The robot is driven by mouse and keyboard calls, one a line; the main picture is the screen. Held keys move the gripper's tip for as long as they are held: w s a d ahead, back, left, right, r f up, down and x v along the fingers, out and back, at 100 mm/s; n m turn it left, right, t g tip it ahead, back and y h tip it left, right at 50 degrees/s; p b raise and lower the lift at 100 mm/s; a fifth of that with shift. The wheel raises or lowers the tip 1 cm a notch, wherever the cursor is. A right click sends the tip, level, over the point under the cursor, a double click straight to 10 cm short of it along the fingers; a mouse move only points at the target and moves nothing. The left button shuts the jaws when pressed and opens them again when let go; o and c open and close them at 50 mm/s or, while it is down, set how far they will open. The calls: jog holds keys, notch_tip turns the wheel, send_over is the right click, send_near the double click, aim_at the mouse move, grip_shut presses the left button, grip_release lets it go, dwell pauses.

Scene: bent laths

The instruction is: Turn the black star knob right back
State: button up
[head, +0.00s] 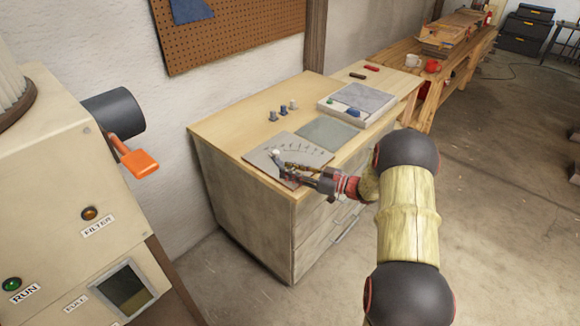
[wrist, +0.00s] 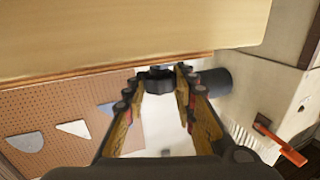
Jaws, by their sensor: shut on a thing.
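The black star knob (wrist: 159,83) shows in the wrist view as a dark, rounded piece between the fingertips of my gripper (wrist: 160,90). The fingers close on it from both sides; its lobes are hard to make out. In the head view my gripper (head: 290,170) reaches low over a pale plate (head: 268,158) with a fan of scale marks, on the near end of the wooden cabinet. The fingers cover most of the knob there, so its turn against the scale cannot be read. A small white ball (head: 276,153) shows beside the fingertips.
Behind the plate stand several small grey-blue pegs (head: 283,112). A beige machine (head: 60,185) with an orange lever (head: 139,163) stands at the left.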

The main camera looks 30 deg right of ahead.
jog(key=shift+n+g+y+p, duration=0.6)
jog(key=shift+n+g+y, duration=0.6)
jog(key=shift+g+y, duration=0.1)
jog(key=shift+n+g+y, duration=0.3)
jog(key=shift+g, duration=0.1)
jog(key=o, duration=1.1)
jog(key=shift+o, duration=0.2)
jog(key=shift+d, duration=0.1)
jog(key=v, duration=1.2)
